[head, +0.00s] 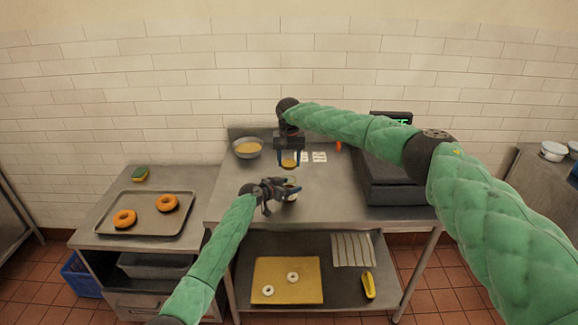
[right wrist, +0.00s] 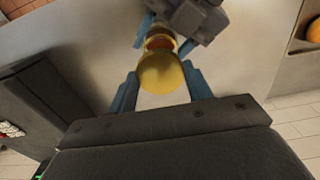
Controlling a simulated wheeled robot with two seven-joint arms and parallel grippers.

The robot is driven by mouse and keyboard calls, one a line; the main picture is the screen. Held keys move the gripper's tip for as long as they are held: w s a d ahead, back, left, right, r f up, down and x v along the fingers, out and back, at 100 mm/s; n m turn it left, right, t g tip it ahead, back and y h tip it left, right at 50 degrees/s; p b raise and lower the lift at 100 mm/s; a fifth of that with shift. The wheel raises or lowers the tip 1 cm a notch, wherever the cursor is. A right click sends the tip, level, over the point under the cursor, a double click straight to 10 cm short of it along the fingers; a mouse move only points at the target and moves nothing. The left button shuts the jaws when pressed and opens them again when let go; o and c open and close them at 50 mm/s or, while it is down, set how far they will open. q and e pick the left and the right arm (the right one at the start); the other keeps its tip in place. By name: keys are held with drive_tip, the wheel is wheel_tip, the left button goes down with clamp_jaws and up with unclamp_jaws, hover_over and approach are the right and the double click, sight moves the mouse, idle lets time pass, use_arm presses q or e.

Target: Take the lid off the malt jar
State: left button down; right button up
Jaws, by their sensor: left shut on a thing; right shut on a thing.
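My right gripper (head: 289,164) points down over the steel table and is shut on a round yellow lid (head: 288,162). The lid (right wrist: 160,75) sits between the blue fingers in the right wrist view. My left gripper (head: 279,192) is shut on the malt jar (head: 291,194), which is small and partly hidden by the gripper in the head view. In the right wrist view the jar (right wrist: 159,42) shows behind the lid, with a brownish inside visible. The lid appears apart from the jar and above it.
A bowl with yellow contents (head: 247,148) stands at the back left of the table (head: 325,195). White cards (head: 319,157) lie behind the grippers. A dark boxy appliance (head: 390,185) fills the right side.

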use_arm(q)
drive_tip(key=shift+c, duration=1.6)
unclamp_jaws()
